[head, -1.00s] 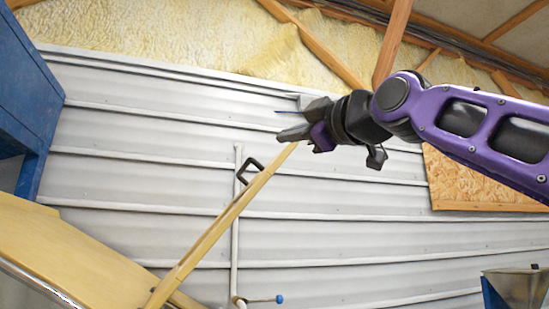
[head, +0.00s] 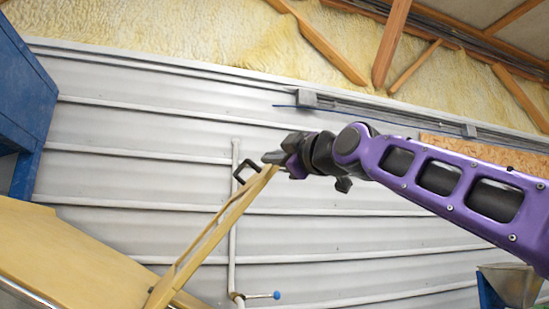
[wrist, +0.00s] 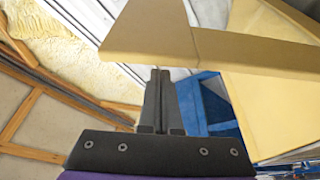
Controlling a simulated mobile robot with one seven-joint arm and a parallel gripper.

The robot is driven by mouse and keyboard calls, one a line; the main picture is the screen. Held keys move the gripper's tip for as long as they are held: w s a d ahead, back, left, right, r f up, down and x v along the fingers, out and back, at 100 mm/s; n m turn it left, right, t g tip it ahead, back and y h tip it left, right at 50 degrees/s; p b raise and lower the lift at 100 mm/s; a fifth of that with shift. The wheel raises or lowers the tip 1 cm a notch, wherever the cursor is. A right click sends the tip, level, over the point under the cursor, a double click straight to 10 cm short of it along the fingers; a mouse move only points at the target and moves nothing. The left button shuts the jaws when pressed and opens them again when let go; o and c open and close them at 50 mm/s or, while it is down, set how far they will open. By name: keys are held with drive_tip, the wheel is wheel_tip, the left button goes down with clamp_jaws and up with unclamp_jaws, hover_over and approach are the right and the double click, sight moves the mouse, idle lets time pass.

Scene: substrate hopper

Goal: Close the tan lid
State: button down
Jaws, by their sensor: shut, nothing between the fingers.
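The tan lid (head: 215,232) stands open and tilted, seen nearly edge-on in the head view, rising up and right from the tan hopper body (head: 70,250). A dark handle loop (head: 246,171) shows near its upper end. My gripper (head: 270,158) is shut and empty at the lid's upper end. In the wrist view the closed fingers (wrist: 158,75) point at the tan lid (wrist: 155,35), whose edge is just beyond the tips. I cannot tell whether they touch it.
A blue metal frame (head: 28,110) stands at the left. A grey pipe with a blue-handled valve (head: 277,295) runs along the corrugated wall (head: 130,130). A metal hopper on a blue stand (head: 515,284) is at lower right.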

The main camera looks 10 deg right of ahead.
drive_tip(key=shift+d+f, duration=0.15)
drive_tip(key=shift+f, duration=0.1)
